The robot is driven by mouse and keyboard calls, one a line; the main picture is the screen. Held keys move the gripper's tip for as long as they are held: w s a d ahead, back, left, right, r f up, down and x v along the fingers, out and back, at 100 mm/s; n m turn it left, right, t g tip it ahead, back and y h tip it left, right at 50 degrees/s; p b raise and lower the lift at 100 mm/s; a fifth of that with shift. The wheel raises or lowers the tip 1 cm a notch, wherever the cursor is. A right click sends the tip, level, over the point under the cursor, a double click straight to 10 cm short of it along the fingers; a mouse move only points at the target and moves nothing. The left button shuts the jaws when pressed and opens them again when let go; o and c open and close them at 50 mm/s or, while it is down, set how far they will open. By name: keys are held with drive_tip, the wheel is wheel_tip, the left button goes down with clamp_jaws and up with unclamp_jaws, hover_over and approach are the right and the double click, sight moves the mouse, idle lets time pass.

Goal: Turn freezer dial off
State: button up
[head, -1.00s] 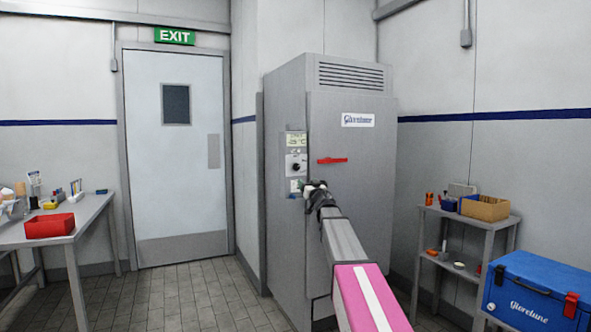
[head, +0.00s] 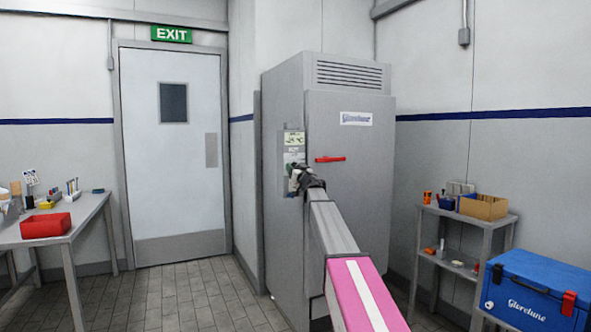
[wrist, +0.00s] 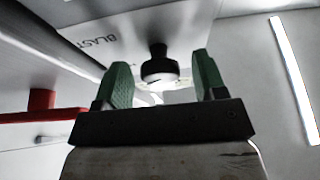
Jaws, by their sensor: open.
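The grey freezer (head: 350,220) stands in the corner with a control panel (head: 294,140) on its left side face. The black dial (wrist: 158,66) shows in the wrist view, between and just beyond my two green fingertips. My gripper (wrist: 160,82) is open, with a finger on either side of the dial's line and nothing held between them. In the head view my gripper (head: 297,178) is at the panel and covers the dial. The dial's pointer setting cannot be made out.
A red handle (head: 330,159) sits on the freezer front, right of the panel; in the wrist view a red bar (wrist: 40,108) is at the left. A shelf (head: 468,214) and blue cooler (head: 525,290) stand right. A table (head: 75,225) stands left.

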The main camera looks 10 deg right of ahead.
drive_tip(key=shift+w, duration=0.1)
drive_tip(key=c, duration=0.9)
drive_tip(key=shift+n, duration=0.5)
drive_tip(key=n+g+y, duration=0.1)
drive_tip(key=n, duration=0.4)
drive_tip(key=n+g+y, duration=0.2)
drive_tip(key=n, duration=0.3)
drive_tip(key=n+g+y, duration=0.2)
drive_tip(key=n, duration=0.3)
drive_tip(key=shift+d+r, duration=0.15)
drive_tip(key=shift+d, duration=0.05)
drive_tip(key=shift+n, duration=0.3)
drive_tip(key=o, duration=0.9)
